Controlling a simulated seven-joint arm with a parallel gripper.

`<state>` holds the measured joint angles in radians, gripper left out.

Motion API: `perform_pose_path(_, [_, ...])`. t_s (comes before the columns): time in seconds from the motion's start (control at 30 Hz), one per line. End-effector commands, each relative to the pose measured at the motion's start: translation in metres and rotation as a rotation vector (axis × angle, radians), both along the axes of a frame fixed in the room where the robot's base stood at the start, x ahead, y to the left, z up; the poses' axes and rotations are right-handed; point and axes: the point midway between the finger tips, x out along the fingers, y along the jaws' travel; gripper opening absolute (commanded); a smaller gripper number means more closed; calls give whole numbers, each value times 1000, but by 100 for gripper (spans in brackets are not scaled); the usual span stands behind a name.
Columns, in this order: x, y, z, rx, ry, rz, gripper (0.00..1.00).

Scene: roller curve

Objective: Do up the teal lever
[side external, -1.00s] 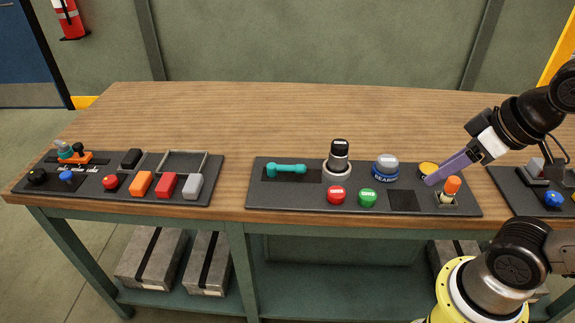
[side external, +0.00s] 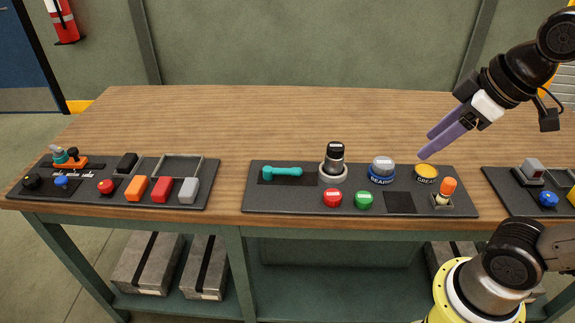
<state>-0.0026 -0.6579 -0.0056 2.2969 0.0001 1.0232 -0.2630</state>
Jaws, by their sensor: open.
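A teal lever (side external: 282,171) lies almost flat across a dark plate at the left end of the middle panel (side external: 300,203). Its thicker end is at the left and its knob at the right. My gripper (side external: 426,146) has purple fingers and is open and empty. It hangs above the right part of the middle panel, over the yellow button, well to the right of the lever. A second teal-tipped part (side external: 59,154) shows on the left panel beside an orange piece.
A black-topped knob (side external: 334,160) stands just right of the lever. A grey-and-blue knob (side external: 382,168), yellow button (side external: 426,173), red button (side external: 332,198), green button (side external: 363,200) and orange-tipped switch (side external: 446,190) share the panel. The table behind (side external: 250,120) is clear.

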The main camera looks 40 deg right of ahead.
Motion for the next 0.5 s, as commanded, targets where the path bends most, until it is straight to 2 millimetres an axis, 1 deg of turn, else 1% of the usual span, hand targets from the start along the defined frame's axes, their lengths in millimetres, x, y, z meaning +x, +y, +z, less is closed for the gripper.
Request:
perform_pose_path(0.03, [14, 1, 11, -17, 12, 35, 55])
perform_pose_path(0.1, [31, 2, 24, -39, 30, 83, 55])
perform_pose_path(0.17, [48, 2, 34, -58, 49, 127, 55])
perform_pose_path(0.23, [71, 4, 43, -78, 74, 176, 55])
perform_pose_path(0.37, [118, 8, 53, -111, 128, 269, 55])
perform_pose_path(0.5, [170, 13, 49, -135, 190, 355, 55])
